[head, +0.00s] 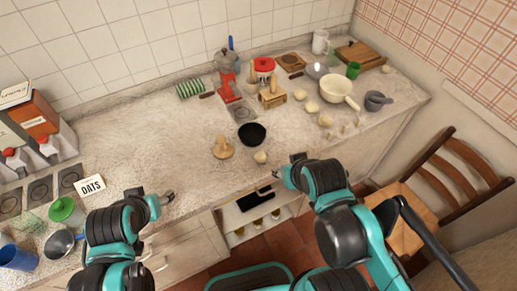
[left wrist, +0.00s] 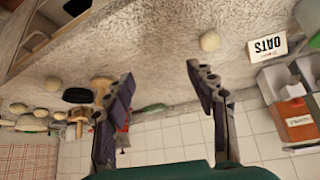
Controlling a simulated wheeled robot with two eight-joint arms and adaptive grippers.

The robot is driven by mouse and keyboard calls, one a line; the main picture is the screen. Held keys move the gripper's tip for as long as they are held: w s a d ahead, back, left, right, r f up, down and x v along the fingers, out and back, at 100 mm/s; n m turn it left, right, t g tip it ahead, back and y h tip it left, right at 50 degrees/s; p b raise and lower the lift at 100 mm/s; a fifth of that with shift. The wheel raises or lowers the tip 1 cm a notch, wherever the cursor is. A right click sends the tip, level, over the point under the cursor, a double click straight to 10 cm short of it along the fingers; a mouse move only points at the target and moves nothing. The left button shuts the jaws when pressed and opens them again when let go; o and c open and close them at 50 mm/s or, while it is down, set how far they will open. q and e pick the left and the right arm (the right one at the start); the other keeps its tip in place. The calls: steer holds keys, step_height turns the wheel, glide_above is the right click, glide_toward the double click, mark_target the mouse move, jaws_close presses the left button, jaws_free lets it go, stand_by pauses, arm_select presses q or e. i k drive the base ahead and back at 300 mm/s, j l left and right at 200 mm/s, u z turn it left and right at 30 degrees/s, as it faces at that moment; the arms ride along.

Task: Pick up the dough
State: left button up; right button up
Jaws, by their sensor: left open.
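Several pale, rounded lumps that look like dough lie on the counter. One pale lump (head: 260,157) sits near the front edge, in front of the black bowl, and others (head: 312,107) lie further right. In the left wrist view a pale lump (left wrist: 210,41) lies on the counter near the OATS box; I cannot make it out in the head view. Which lump is the dough I cannot tell. My left gripper (head: 167,198) is over the counter's front left, its fingers (left wrist: 160,90) apart and empty. My right gripper (head: 288,172) is by the front edge, its jaws unclear.
A black bowl (head: 252,133) and a wooden piece (head: 222,148) stand mid-counter. The OATS box (head: 90,185) and a green-lidded jar (head: 64,209) are at the left. A white pot (head: 340,89) and a mortar (head: 377,101) are at the right. The counter's left middle is clear.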

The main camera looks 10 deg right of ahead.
mark_target(260, 157)
steer(key=i+l, duration=0.1)
steer(key=l, duration=0.3)
steer(key=i+l, duration=0.15)
steer(key=l, duration=0.2)
steer(key=i+l+z, duration=0.1)
steer(key=l, duration=0.3)
